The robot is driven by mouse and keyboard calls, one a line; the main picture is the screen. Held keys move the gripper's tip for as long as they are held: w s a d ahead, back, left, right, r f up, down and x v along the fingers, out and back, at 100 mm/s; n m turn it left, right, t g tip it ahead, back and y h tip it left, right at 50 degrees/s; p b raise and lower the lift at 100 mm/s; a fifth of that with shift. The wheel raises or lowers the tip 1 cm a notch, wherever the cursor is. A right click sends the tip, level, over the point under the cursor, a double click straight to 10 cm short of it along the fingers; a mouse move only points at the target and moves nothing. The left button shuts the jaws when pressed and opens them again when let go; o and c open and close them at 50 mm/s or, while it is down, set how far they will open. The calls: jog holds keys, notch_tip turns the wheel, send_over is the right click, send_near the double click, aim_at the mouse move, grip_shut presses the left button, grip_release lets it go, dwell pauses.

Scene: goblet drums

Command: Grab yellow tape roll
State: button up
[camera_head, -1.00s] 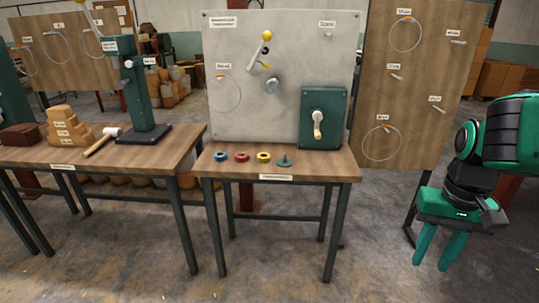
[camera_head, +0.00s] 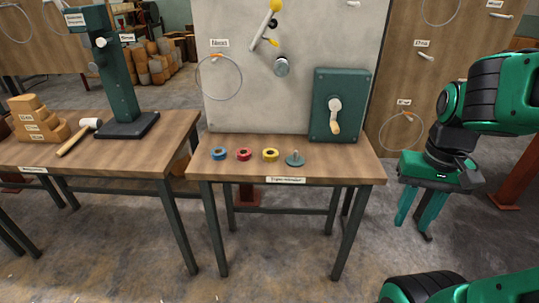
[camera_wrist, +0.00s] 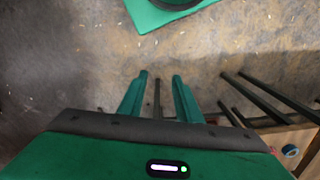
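The yellow tape roll (camera_head: 270,155) lies flat on the middle wooden table (camera_head: 230,175). A red roll (camera_head: 244,154) and a blue roll (camera_head: 219,153) lie to its left, and a green disc with an upright peg (camera_head: 295,158) is to its right. My gripper (camera_head: 418,222) hangs pointing down, to the right of the table and lower than its top. The blue roll (camera_wrist: 290,151) shows at the lower right there; the yellow roll is out of that view.
A grey upright panel with a green crank box (camera_head: 340,105) stands at the back of the table. A left table holds a mallet (camera_head: 78,138), a green press (camera_head: 122,75) and stacked wooden blocks (camera_head: 35,120). Table legs (camera_head: 350,235) stand near my gripper. Floor in front is clear.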

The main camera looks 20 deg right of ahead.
jog(key=o, duration=0.9)
jog(key=shift+s+r, duration=0.15)
jog(key=shift+s, duration=0.05)
jog(key=shift+c, duration=0.2)
jog(key=w+d+f+n+t+h, duration=0.2)
jog(key=w+f+t, duration=0.15)
jog(key=w, duration=0.95)
jog(key=n+t+y, duration=0.3)
jog(key=n+t, duration=0.2)
jog(key=t, duration=0.5)
send_near(269, 152)
jog(key=shift+w+d+f, duration=0.15)
jog(key=shift+w, duration=0.45)
jog(key=shift+x, duration=2.6)
